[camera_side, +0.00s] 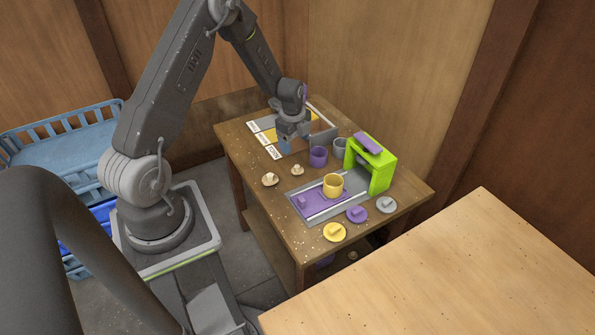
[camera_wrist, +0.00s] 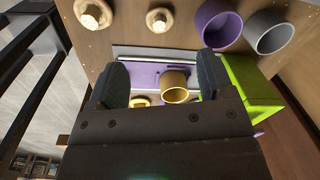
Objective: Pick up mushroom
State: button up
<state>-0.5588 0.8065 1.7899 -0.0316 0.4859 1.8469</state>
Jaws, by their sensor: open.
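Two pale mushrooms lie on the brown wooden table: the larger mushroom (camera_side: 270,180) is nearer the table's left edge, and the smaller mushroom (camera_side: 297,170) is to its right. In the wrist view, the larger one (camera_wrist: 93,14) and the smaller one (camera_wrist: 159,20) show at the top, stems facing the camera. My gripper (camera_side: 284,148) is above the table, farther back than both mushrooms. In the wrist view its two dark fingers (camera_wrist: 160,80) are spread apart with nothing held between them. Both mushrooms are clear of the fingers.
A purple cup (camera_side: 318,157) and a grey cup (camera_side: 340,145) stand near my gripper. Yellow (camera_side: 334,232), purple (camera_side: 357,214) and grey (camera_side: 386,205) lids lie in front.

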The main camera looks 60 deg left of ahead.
aim_at(296, 166)
jog(key=f, duration=1.1)
jog(key=shift+w, duration=0.3)
jog(key=c, duration=0.8)
